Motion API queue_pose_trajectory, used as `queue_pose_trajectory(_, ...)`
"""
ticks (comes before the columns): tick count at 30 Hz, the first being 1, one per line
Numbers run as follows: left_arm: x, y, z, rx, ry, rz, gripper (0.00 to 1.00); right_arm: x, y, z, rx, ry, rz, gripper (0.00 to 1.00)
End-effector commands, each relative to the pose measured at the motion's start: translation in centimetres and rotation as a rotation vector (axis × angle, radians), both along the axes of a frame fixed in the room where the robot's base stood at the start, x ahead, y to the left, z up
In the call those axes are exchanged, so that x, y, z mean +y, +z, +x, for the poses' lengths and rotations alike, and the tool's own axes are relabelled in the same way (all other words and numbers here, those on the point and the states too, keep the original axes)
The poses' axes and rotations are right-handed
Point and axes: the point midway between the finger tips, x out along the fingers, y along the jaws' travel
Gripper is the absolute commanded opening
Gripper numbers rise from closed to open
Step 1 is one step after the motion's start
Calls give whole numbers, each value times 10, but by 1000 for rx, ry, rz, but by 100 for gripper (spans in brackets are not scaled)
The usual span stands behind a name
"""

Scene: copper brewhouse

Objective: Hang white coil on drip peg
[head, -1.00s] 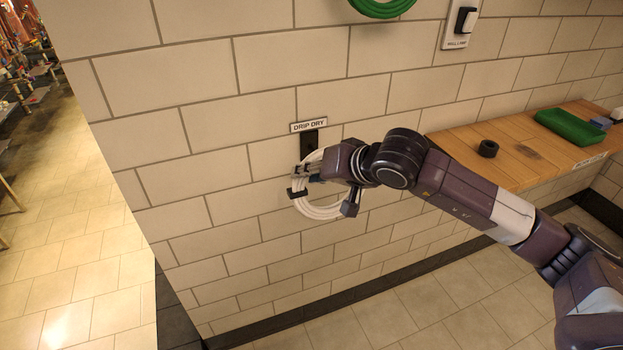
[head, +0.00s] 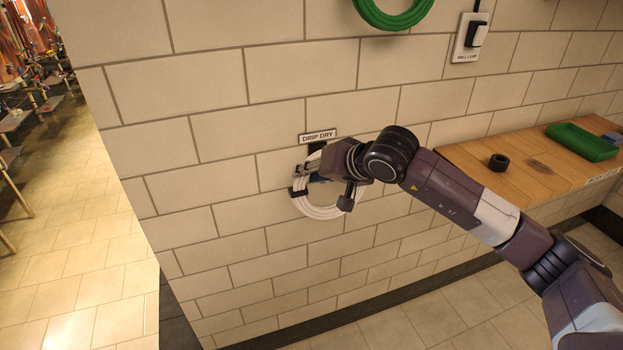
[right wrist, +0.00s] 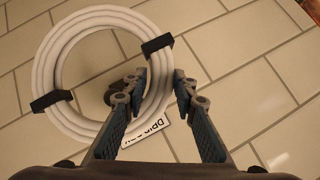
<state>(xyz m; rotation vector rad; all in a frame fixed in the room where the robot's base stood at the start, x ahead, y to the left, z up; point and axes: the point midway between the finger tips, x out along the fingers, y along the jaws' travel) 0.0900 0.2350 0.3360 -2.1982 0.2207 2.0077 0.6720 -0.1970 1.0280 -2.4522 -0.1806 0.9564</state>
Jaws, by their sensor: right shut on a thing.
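The white coil (head: 322,212) is a ring with black clips, held upright close to the tiled wall. My right gripper (right wrist: 158,90) is shut on one side of the ring; the strands pass between its fingers in the right wrist view. The DRIP DRY sign (head: 318,136) is on the wall just above the coil. The black drip peg mount (head: 317,148) shows below the sign, mostly hidden by coil and gripper. In the right wrist view a dark round peg end (right wrist: 117,96) appears inside the ring's opening, partly behind a finger. Whether it passes through the ring is unclear.
A green coil (head: 392,14) hangs higher on the wall, near a switch (head: 472,37). A wooden shelf (head: 470,162) at right holds a black ring (head: 498,161) and a green tray (head: 582,142). The wall left of the coil is clear.

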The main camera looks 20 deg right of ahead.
Motion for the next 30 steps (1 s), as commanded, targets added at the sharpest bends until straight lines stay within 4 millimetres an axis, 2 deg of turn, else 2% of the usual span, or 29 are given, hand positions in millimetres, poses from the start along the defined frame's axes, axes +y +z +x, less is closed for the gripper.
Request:
queue_pose_trajectory(11, 0, -5, 0, 0, 0, 0, 40, 1, 1, 20, -4, 0, 3, 0)
queue_pose_trajectory(18, 0, -18, 0, 0, 0, 0, 40, 1, -9, 29, -5, 0, 0, 0)
queue_pose_trajectory(30, 0, -28, 0, -1, 0, 0, 40, 1, -14, 33, -3, 0, 1, 0)
